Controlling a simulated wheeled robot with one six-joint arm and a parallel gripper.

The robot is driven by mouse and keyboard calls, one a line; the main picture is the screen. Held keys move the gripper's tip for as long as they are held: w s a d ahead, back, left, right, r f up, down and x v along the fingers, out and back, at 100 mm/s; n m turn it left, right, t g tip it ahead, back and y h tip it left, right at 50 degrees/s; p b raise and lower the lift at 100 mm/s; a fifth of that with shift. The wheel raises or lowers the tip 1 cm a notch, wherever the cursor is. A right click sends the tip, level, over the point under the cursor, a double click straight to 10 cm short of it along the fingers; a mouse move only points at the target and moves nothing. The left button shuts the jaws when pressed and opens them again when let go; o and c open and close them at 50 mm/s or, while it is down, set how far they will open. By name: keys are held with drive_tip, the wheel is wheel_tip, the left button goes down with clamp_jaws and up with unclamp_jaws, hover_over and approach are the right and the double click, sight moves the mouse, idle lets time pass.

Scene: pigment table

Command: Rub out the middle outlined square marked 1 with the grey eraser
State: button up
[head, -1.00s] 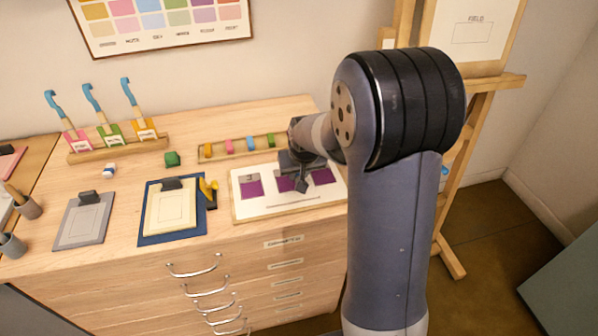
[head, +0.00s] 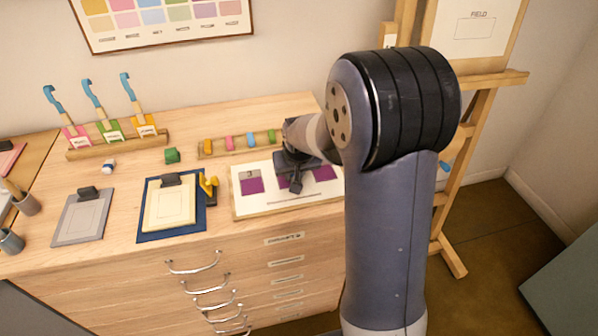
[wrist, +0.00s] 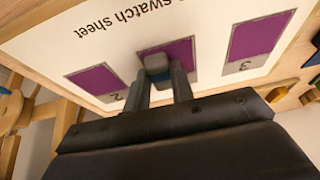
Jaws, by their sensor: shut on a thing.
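The white swatch sheet (head: 262,208) lies on the table with a row of purple squares. My gripper (wrist: 162,77) is shut on the grey eraser (wrist: 155,62), which has a bluish lower part in the wrist view. The eraser is over the middle purple square (wrist: 181,50) and covers its near part; whether it touches the paper I cannot tell. The middle square's number is hidden. The square marked 2 (wrist: 97,80) is to its left and the square marked 3 (wrist: 254,37) to its right in the wrist view. In the head view my gripper (head: 295,184) hides the eraser.
A yellow tool (head: 208,187) stands beside the sheet, next to the blue-backed clipboard (head: 142,229). A wooden rack (head: 207,154) with coloured blocks lies behind the sheet. An easel (head: 480,130) stands at right.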

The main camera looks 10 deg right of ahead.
sight(278, 181)
drive_tip(key=shift+a+f+b, duration=0.1)
drive_tip(key=shift+a+b, duration=0.25)
drive_tip(key=shift+a, duration=1.7)
drive_tip(key=shift+d, duration=0.1)
drive_tip(key=shift+d, duration=2.7)
drive_tip(key=shift+a, duration=2.8)
